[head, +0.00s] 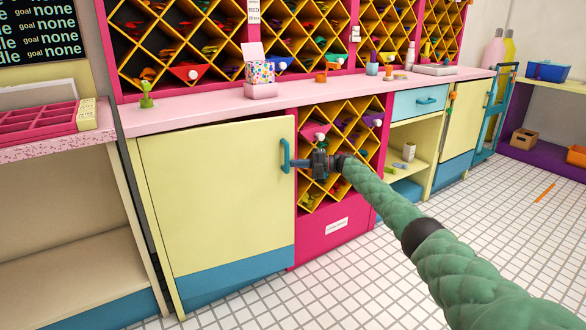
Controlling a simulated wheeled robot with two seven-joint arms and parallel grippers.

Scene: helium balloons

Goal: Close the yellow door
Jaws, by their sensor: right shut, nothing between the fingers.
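The yellow door (215,205), with a blue lower band, fills the left middle of the head view. A dark gap shows above its top edge, so it seems to stand slightly ajar; how far is hard to tell. Its blue handle (285,156) is near the right edge. My right gripper (298,163) is shut and empty, its fingertips close beside the handle on the right. I cannot tell whether they touch it or the door. My left gripper is not in view.
A pink counter (200,106) runs above the door, carrying a polka-dot box (259,73) and small items. A yellow lattice rack (343,125) is behind my right gripper. Another yellow door (462,120) is farther right. The tiled floor (345,295) is clear in front.

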